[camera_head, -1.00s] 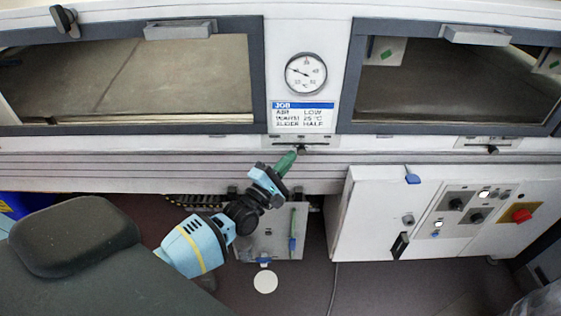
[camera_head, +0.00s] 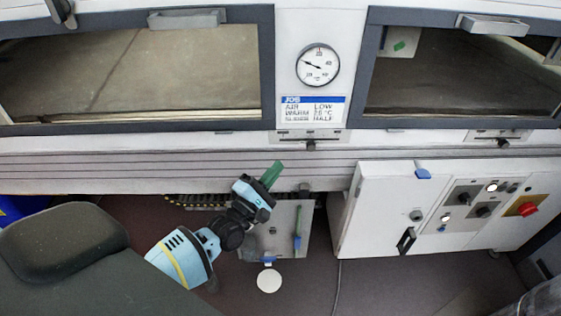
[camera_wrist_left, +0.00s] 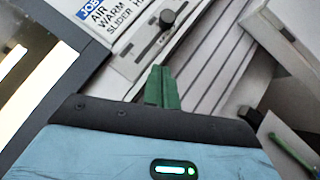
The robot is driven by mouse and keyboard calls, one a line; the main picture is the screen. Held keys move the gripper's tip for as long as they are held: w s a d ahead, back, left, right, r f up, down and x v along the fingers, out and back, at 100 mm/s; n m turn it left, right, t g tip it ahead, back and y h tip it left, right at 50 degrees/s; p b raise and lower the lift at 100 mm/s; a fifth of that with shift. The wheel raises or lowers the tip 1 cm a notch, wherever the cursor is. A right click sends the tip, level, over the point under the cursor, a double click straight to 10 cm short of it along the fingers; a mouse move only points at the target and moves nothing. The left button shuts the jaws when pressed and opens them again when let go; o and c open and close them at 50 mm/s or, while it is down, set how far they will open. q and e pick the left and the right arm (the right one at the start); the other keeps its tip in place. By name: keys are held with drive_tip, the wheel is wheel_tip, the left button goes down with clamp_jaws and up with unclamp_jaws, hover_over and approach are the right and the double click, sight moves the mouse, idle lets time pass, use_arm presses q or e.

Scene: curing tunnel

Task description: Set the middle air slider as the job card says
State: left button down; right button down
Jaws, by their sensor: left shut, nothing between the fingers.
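The middle air slider's dark knob (camera_head: 311,145) sits near the middle of its slot plate (camera_head: 340,135), below the job card (camera_head: 314,110). In the left wrist view the shut fingers (camera_wrist_left: 161,80) point up toward the knob (camera_wrist_left: 167,17), with a gap between. My right gripper is not in view.
A round dial (camera_head: 318,65) is above the card. Another slider knob (camera_head: 503,143) is at the right. Oven windows flank the panel. A white control cabinet (camera_head: 375,215) with switches and a red knob (camera_head: 528,209) stands at lower right. Ribbed rails (camera_head: 120,170) run below the sliders.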

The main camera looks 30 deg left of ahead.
use_arm(q)
drive_tip(key=d+v, duration=0.1)
drive_tip(key=v, duration=0.5)
drive_tip(key=shift+s+a+b, duration=0.3)
drive_tip(key=shift+s+b, duration=0.15)
drive_tip(key=shift+s, duration=0.05)
